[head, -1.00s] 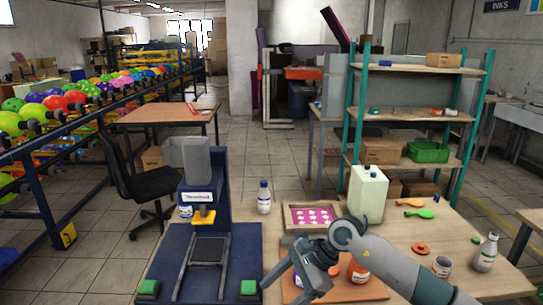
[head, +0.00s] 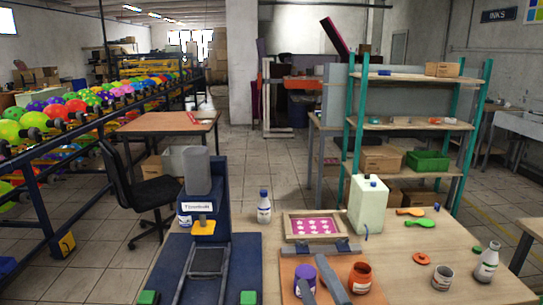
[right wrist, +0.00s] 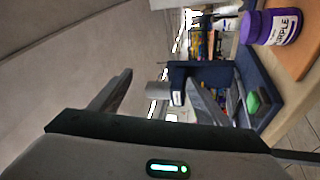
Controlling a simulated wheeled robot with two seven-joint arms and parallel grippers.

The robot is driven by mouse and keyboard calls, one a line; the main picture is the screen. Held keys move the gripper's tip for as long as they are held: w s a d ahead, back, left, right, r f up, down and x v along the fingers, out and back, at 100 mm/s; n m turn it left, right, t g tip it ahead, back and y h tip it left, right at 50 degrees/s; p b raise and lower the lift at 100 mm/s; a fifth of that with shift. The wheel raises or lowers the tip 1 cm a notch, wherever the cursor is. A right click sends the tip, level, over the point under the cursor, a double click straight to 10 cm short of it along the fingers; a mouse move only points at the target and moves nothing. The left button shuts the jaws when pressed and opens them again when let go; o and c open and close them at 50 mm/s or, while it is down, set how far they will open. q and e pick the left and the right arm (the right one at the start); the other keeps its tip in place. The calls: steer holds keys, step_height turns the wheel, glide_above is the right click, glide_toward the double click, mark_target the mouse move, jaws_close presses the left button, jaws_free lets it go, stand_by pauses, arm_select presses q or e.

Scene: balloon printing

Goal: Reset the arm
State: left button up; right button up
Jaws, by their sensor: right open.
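My right gripper (head: 312,274) shows at the bottom of the head view, with two grey fingers over the wooden board. In the right wrist view my gripper (right wrist: 160,92) has its fingers wide apart with nothing between them. A purple ink jar (head: 304,273) stands on the board, partly covered by a finger; it also shows in the right wrist view (right wrist: 270,27). An orange ink jar (head: 360,279) stands just right of the fingers. My left gripper is not in view.
A blue press (head: 240,258) with green buttons stands at left on the table. A framed pink screen (head: 314,225), a white jug (head: 369,205), a white bottle (head: 264,207), a grey cup (head: 442,278) and a glass bottle (head: 487,262) stand around the board. Shelves (head: 400,125) rise behind.

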steer(key=s+d+f+m+g+h, duration=0.4)
steer(key=s+d+f+m, duration=0.2)
steer(key=f, duration=0.4)
steer(key=s+d+f+m+g+h, duration=0.35)
steer(key=s+d+f+m, duration=0.25)
steer(key=f, duration=0.4)
steer(key=s+f+m+g+y, duration=0.15)
steer(key=s+f+g, duration=0.35)
steer(key=s, duration=0.6)
steer(key=s+f+m+g, duration=0.3)
steer(key=s+f+g, duration=0.2)
steer(key=s, duration=0.7)
steer(key=w+a+f+t, duration=0.1)
steer(key=w+f, duration=0.1)
steer(key=f, duration=0.9)
steer(key=w+f, duration=0.3)
steer(key=f, duration=0.7)
steer(key=s+f, duration=0.4)
steer(key=f, duration=0.5)
steer(key=s+a+f+t, duration=0.1)
steer(key=s+f, duration=0.3)
steer(key=f, duration=0.6)
steer(key=shift+s+f+y, duration=0.15)
steer(key=shift+s+y, duration=0.2)
steer(key=shift+y, duration=0.05)
